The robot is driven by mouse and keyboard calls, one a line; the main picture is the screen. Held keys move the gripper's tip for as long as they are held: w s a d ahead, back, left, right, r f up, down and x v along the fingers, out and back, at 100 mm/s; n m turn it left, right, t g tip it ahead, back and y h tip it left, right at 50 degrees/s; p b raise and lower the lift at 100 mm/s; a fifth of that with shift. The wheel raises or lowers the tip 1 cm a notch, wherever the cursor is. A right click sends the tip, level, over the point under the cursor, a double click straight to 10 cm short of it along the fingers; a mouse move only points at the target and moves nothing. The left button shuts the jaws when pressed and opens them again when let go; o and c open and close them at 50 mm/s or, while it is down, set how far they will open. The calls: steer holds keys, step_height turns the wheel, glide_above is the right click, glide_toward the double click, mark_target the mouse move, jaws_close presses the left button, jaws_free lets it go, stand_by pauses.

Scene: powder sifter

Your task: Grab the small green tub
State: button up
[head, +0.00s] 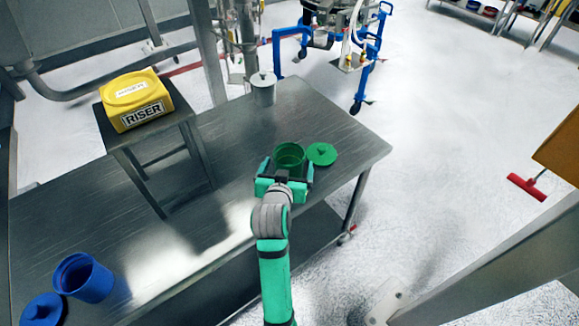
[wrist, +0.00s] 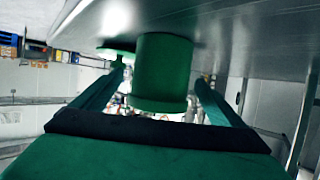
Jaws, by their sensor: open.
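The small green tub (head: 289,156) stands open on the metal table, near its right front edge. It also shows in the wrist view (wrist: 162,72), between the two fingers. Its green lid (head: 321,154) lies on the table just right of it, and shows left of the tub in the wrist view (wrist: 116,52). My gripper (head: 287,172) is open, with one finger on each side of the tub. In the wrist view the fingers (wrist: 160,95) show gaps to the tub's sides. I cannot tell whether either finger touches it.
The metal table (head: 225,175) has free room left of the tub. A yellow riser box (head: 138,99) sits on a small raised stand (head: 150,140). A blue tub (head: 84,278) and blue lid (head: 43,310) are at the front left.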

steer(key=shift+x, duration=1.25)
steer(key=c, duration=1.2)
steer(key=shift+r, duration=0.15)
